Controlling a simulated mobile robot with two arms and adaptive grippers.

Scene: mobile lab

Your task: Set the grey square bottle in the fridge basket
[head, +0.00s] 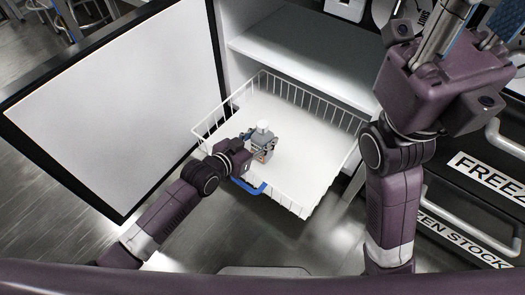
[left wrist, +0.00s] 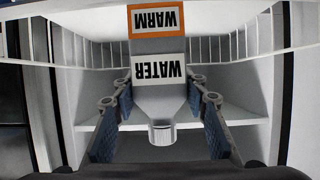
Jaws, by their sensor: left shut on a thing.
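The grey square bottle (head: 262,143) with a white cap is between the fingers of my left gripper (head: 257,146), inside the outline of the white wire fridge basket (head: 336,128). In the left wrist view the bottle (left wrist: 160,107) shows "WARM" and "WATER" labels, with my left gripper's fingers (left wrist: 160,108) on both sides. The cap faces the bottom of that picture. I cannot tell whether the bottle's base touches the basket floor. My right gripper (head: 470,30) is at the top right, its fingers apart and tips cut off by the frame, away from the basket.
The basket is pulled out from the white fridge, below a shelf (head: 300,58). It has a blue handle (head: 248,187) at its front. The open fridge door (head: 120,95) stands to the left. Drawers marked "FREEZ" (head: 490,168) are at the right. The rest of the basket floor is clear.

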